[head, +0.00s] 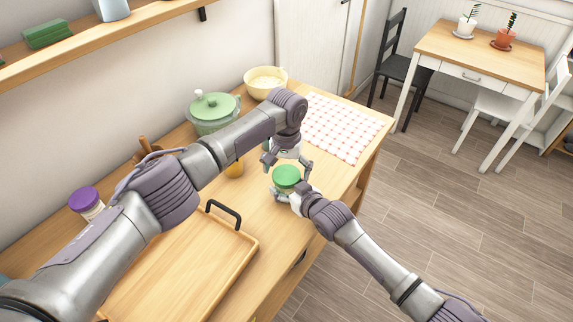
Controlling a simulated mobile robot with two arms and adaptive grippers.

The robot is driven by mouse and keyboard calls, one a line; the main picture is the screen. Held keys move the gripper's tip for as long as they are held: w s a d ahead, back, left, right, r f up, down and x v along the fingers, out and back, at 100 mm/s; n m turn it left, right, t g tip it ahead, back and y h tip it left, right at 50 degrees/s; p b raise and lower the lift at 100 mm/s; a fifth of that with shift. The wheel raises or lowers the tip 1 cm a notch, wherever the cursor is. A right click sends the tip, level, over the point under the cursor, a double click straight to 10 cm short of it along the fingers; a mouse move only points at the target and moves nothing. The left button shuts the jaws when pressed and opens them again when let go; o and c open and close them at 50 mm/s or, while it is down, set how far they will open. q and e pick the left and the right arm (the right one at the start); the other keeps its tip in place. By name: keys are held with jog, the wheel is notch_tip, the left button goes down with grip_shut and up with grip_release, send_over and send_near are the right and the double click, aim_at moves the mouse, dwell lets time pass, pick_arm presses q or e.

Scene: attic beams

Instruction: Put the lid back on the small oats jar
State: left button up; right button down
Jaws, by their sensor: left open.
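The small oats jar (284,190) stands on the wooden counter, partly hidden by my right gripper's fingers. A round green lid (287,175) lies over its mouth and looks about level; I cannot tell how tightly it sits. My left gripper (288,167) is open just above the lid, pointing down, with its fingers spread to either side. My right gripper (288,194) comes in from the lower right, low on the jar, with its fingers around the jar's body.
A wooden tray (247,240) with a dark handle lies left of the jar. A green lidded pot (213,126), a cream bowl (252,87) and a purple-lidded jar (84,200) stand toward the wall. A red-checked cloth (343,127) lies flat beyond the jar.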

pick_arm(q)
jog(key=c, duration=1.1)
jog(key=m, duration=0.3)
jog(key=shift+c, duration=0.3)
jog(key=shift+f, duration=0.1)
jog(key=o, duration=1.2)
jog(key=shift+c, duration=0.2)
